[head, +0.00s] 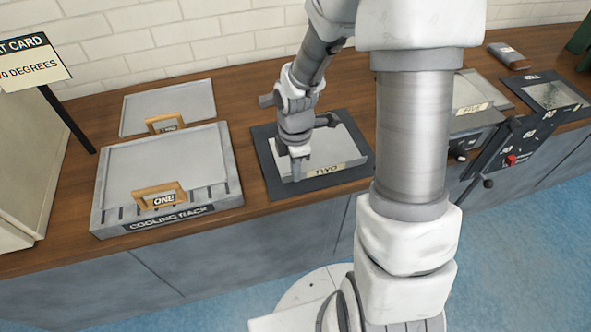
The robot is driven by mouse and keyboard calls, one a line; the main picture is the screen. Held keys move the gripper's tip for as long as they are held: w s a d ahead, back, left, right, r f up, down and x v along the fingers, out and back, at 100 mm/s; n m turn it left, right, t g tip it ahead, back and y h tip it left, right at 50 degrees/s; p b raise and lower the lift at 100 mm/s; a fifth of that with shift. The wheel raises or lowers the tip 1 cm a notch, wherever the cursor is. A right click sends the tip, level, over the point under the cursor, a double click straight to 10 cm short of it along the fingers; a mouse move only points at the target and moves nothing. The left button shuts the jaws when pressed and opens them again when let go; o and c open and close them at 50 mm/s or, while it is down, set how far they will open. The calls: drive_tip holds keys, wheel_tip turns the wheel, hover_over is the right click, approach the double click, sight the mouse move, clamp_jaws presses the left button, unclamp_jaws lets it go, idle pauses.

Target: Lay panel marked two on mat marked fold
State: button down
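A pale grey panel with a tag that seems to read "TWO" (345,146) lies flat on a dark mat (262,152) at the middle of the counter. The mat's dark border shows around the panel; any mark on the mat is hidden or too small to read. My gripper (297,178) points down at the panel's front left part, beside the tag's left end. Its fingertips look close to the panel or mat, but I cannot tell whether they touch or hold anything.
A grey cooling rack (218,208) stands to the left, with a wooden "ONE" tag (164,201) at its front. Another tagged tray (200,98) lies behind it. A card on a dark post stands far left. Right of my arm are a labelled pale panel (468,95) and a dark-framed panel (553,94).

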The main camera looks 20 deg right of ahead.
drive_tip(key=shift+f, duration=0.15)
drive_tip(key=c, duration=1.1)
unclamp_jaws()
